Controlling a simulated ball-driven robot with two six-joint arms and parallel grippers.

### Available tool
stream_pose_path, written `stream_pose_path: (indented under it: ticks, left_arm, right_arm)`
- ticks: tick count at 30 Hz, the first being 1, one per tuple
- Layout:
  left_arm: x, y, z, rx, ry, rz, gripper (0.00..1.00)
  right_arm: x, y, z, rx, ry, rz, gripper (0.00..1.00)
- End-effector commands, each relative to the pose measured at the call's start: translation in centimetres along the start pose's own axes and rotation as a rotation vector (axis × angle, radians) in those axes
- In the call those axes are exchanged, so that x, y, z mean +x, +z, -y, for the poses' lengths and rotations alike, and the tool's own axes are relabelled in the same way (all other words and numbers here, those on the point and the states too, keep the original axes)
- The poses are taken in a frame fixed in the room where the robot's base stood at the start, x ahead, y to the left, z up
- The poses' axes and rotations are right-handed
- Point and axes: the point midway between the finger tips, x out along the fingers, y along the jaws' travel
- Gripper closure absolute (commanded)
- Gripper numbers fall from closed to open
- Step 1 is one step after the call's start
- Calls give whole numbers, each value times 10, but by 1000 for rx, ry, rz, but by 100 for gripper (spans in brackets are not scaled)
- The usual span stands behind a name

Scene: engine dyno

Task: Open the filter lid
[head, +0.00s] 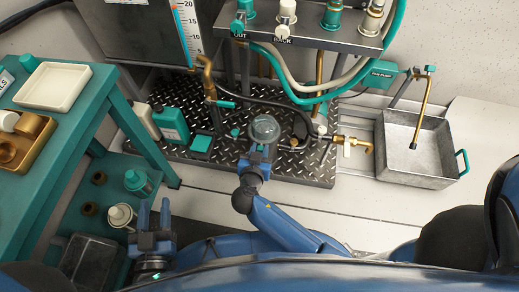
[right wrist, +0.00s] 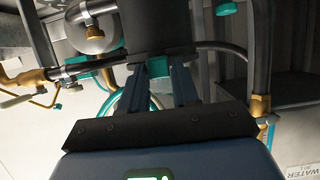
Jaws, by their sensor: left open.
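A round clear-domed housing (head: 264,129) stands on the black tread plate, probably the filter with its lid; I cannot make out a hinge or latch. My right gripper (head: 257,158) is right at its near side in the head view. In the right wrist view a dark cylindrical body (right wrist: 155,28) fills the space ahead of my right gripper (right wrist: 161,82). My left gripper (head: 154,216) is open and empty, fingers up, at the lower left, well away from the housing.
Hoses and brass pipes surround the housing, with a brass pipe (head: 209,75) to its left and a brass valve (head: 352,141) to its right. A grey metal tray (head: 418,150) stands at the right. A teal bench (head: 98,85) and a lower shelf with bottles stand left.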

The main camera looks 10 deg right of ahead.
Motion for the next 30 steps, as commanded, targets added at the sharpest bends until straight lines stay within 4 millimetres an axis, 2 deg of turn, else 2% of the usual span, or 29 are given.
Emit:
stream_pose_path:
  ticks: [1, 5, 6, 14, 20, 26, 30]
  left_arm:
    - [0, 0, 0, 0, 0, 0, 57]
    - [0, 0, 0, 0, 0, 0, 57]
    - [0, 0, 0, 0, 0, 0, 57]
    - [0, 0, 0, 0, 0, 0, 57]
    - [0, -10, 0, 0, 0, 0, 57]
    - [-1, -36, 0, 0, 0, 0, 57]
    - [-1, -63, 0, 0, 0, 0, 57]
  right_arm:
    - [0, 0, 0, 0, 0, 0, 78]
    - [0, 0, 0, 0, 0, 0, 98]
    - [0, 0, 0, 0, 0, 0, 100]
    - [0, -1, 0, 0, 0, 1, 100]
    - [-2, -6, 0, 1, 1, 19, 100]
    - [-5, -20, 0, 2, 2, 81, 100]
    - [-8, -34, 0, 4, 2, 151, 100]
